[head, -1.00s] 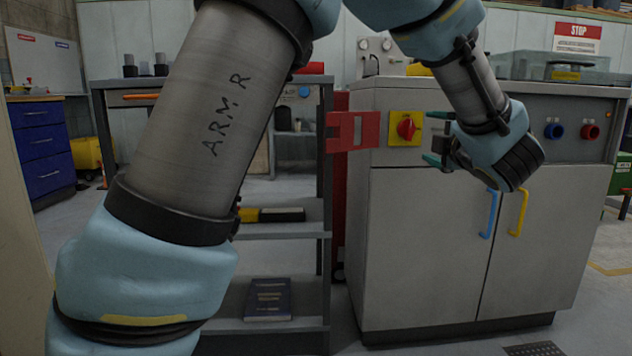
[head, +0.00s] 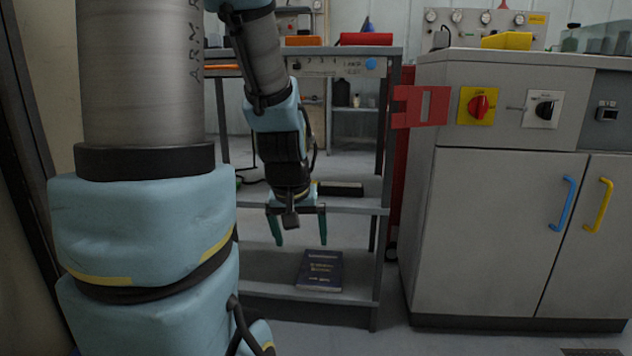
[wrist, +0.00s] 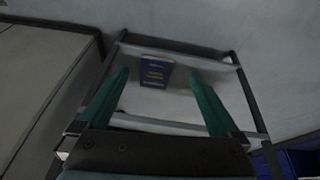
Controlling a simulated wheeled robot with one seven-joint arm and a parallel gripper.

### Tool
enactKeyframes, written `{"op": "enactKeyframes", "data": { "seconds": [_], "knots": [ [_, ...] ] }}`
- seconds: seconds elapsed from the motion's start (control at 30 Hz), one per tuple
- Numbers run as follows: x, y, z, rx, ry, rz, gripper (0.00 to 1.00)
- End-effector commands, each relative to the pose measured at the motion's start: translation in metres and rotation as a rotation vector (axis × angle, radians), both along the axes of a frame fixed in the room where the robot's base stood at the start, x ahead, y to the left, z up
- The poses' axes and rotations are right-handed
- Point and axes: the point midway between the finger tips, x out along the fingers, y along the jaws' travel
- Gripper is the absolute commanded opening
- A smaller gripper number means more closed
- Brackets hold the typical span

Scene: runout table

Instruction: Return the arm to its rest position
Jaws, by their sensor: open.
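My gripper (head: 297,226) points down in the head view, in front of the grey shelf cart. Its two green fingers are spread apart with nothing between them. In the wrist view my gripper (wrist: 158,100) is also open and empty, with a dark blue book (wrist: 156,72) beyond the fingertips. My arm hangs down from the top of the head view, its large near links filling the left side.
The dark blue book (head: 320,270) lies on the cart's lower shelf (head: 265,285). A grey cabinet (head: 490,220) stands at right, with a red knob (head: 478,104), black knob (head: 545,108), blue handle (head: 562,203) and yellow handle (head: 598,205). A red bracket (head: 421,106) juts from its left side.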

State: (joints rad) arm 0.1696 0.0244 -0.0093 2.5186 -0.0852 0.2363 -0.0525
Motion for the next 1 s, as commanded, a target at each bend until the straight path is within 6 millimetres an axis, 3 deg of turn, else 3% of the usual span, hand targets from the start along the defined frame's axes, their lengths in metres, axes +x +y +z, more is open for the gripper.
{"op": "enactKeyframes", "data": {
  "seconds": [0.13,0.2,0.47,1.0],
  "knots": [
    [-0.044,0.044,-0.012,0.086,0.139,-0.045,0.99],
    [-0.044,0.038,0.012,0.080,0.147,-0.050,0.99],
    [-0.058,0.036,0.062,0.082,0.221,-0.049,0.99],
    [-0.056,0.036,0.227,0.080,0.213,-0.048,0.99]
  ]
}}
